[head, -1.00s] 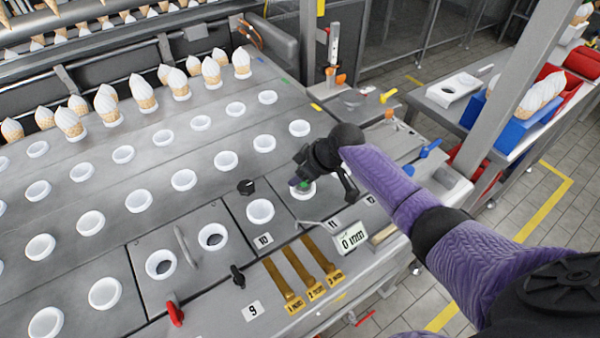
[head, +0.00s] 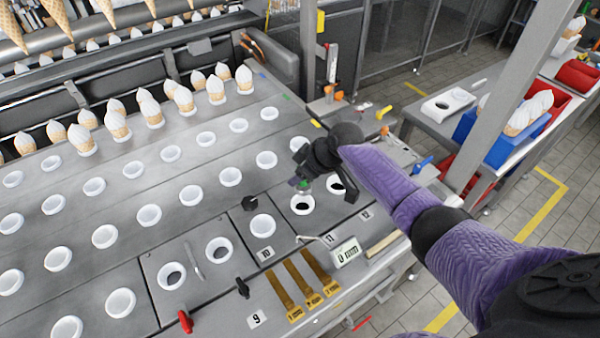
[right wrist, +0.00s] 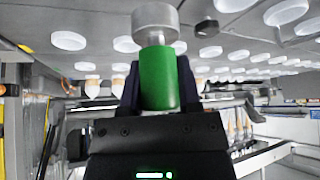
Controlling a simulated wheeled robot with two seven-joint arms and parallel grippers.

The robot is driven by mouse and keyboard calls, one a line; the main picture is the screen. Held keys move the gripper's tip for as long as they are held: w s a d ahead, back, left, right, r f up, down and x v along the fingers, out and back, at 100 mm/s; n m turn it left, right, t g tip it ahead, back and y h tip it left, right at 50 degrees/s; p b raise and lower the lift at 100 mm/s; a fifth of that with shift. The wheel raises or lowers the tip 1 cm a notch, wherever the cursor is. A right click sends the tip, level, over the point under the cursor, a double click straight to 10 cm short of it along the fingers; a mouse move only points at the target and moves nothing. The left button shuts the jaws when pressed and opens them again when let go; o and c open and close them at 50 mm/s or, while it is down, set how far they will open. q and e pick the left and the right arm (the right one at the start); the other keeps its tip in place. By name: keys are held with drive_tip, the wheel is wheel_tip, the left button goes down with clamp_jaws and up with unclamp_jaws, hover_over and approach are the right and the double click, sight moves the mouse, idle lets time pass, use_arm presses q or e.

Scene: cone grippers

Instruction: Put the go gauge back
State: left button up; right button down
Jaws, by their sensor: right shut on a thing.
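The go gauge has a green handle (right wrist: 158,82) and a grey metal cylinder end (right wrist: 155,22) in the right wrist view. My right gripper (head: 303,182) is shut on the green handle, which shows only as a small green patch in the head view. The gripper is over the panel, just above a white-rimmed hole (head: 302,205). I cannot tell how far the gauge's end is from the hole. My left gripper is not in view.
A small display reading 0 mm (head: 346,253) stands near the panel's front edge. Brass strips (head: 303,285) lie to its left. A black knob (head: 250,203) and a red handle (head: 185,321) stick up. Rows of white cups and cones fill the left.

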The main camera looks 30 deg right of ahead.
wheel_tip(320, 180, up, 2)
drive_tip(key=shift+p, duration=0.7)
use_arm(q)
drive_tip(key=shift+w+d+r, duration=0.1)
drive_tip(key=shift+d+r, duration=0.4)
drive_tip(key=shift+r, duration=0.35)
use_arm(e)
drive_tip(key=shift+f, duration=0.1)
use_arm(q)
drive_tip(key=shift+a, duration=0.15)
